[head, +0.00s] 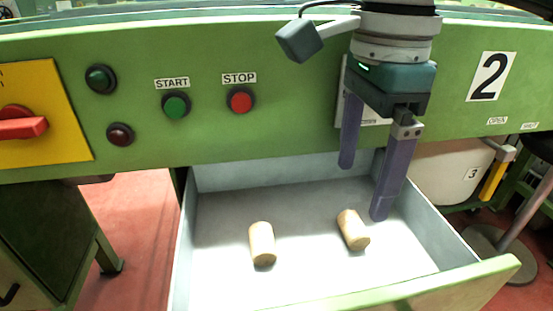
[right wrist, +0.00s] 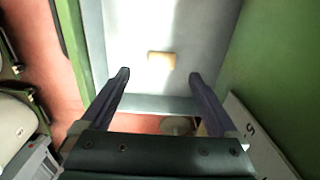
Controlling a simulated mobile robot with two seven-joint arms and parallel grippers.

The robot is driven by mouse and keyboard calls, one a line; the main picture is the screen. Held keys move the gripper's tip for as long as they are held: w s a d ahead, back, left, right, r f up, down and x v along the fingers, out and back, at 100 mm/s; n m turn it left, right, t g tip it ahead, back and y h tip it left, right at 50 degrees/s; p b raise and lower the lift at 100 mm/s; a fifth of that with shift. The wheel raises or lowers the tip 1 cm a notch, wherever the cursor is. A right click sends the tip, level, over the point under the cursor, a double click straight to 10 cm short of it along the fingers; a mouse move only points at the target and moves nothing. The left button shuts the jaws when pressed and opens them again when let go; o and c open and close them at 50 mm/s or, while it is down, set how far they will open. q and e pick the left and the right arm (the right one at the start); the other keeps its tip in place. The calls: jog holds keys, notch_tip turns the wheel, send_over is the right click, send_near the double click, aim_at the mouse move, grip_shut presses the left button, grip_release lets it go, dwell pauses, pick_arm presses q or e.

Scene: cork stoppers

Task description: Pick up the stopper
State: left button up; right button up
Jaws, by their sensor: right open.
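Two tan cork stoppers lie on the floor of the open drawer (head: 215,265). The left stopper (head: 262,244) and the right stopper (head: 353,230) are apart from each other in the head view. My right gripper (head: 363,190) is open and empty, its purple fingers pointing down into the back right of the drawer, close behind and right of the right stopper. In the right wrist view one stopper (right wrist: 161,58) shows ahead of the gap between the open fingertips (right wrist: 159,75), not between them; I cannot tell for sure which one. My left gripper is out of view.
The drawer's pale side walls and green front edge (head: 430,290) enclose the stoppers. Behind stands a green panel (head: 300,55) with START and STOP buttons and a red switch (head: 22,123). A white bin (head: 440,170) stands right of the drawer.

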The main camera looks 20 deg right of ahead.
aim_at(353, 222)
notch_tip(353, 222, down, 4)
jog(key=shift+r+b, duration=0.25)
jog(key=shift+b, duration=0.25)
jog(key=f, duration=0.1)
jog(key=f+b, duration=0.2)
jog(key=shift+w+d+f, duration=0.15)
jog(key=shift+d+f, duration=0.1)
jog(key=shift+f, duration=0.5)
jog(key=shift+c, duration=0.2)
jog(key=c, duration=1.4)
